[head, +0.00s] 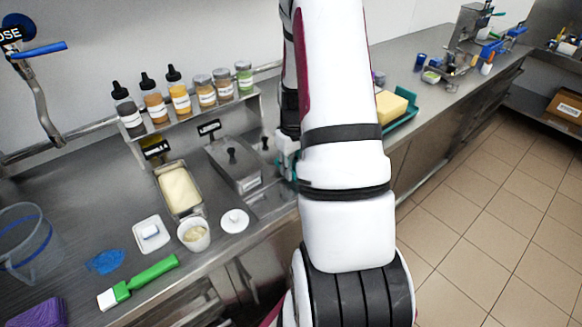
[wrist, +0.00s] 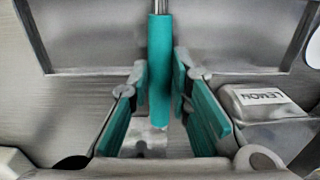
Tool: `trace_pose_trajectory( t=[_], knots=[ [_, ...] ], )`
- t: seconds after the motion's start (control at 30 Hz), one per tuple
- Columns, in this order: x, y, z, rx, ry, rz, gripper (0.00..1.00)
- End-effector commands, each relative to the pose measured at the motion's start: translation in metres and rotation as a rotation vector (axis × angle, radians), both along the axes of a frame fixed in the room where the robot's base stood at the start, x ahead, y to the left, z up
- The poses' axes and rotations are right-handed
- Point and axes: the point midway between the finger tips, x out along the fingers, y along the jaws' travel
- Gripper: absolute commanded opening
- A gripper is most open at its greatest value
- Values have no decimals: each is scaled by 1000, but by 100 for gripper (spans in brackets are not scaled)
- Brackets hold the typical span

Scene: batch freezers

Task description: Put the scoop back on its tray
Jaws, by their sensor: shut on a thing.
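The scoop's teal handle (wrist: 160,65) stands between the teal-padded fingers of my gripper (wrist: 163,85) in the wrist view, with a metal shaft running up from it. My gripper is shut on this handle. The scoop's bowl is out of the wrist view. A shallow metal tray (wrist: 100,70) with a raised rim lies beyond the fingertips; I cannot tell whether the scoop touches it.
In the head view, a lidded steel container (head: 235,165), a pan of pale food (head: 180,188), a white cup (head: 193,236) and a bottle shelf (head: 190,118) crowd the counter.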

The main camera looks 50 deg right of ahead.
Motion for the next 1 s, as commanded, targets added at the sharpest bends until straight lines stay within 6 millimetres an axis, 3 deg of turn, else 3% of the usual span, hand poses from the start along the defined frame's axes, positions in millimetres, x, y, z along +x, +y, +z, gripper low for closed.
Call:
trace_pose_trajectory(
  t=[0.1,0.13,0.2,0.63,1.0],
  knots=[
    [0,0,-4,1,2,0,0],
    [0,0,-4,1,1,0,23],
    [0,0,-4,1,1,0,38],
    [0,-1,5,-2,-1,0,38],
    [-1,-3,75,-5,-4,0,38]
  ],
)
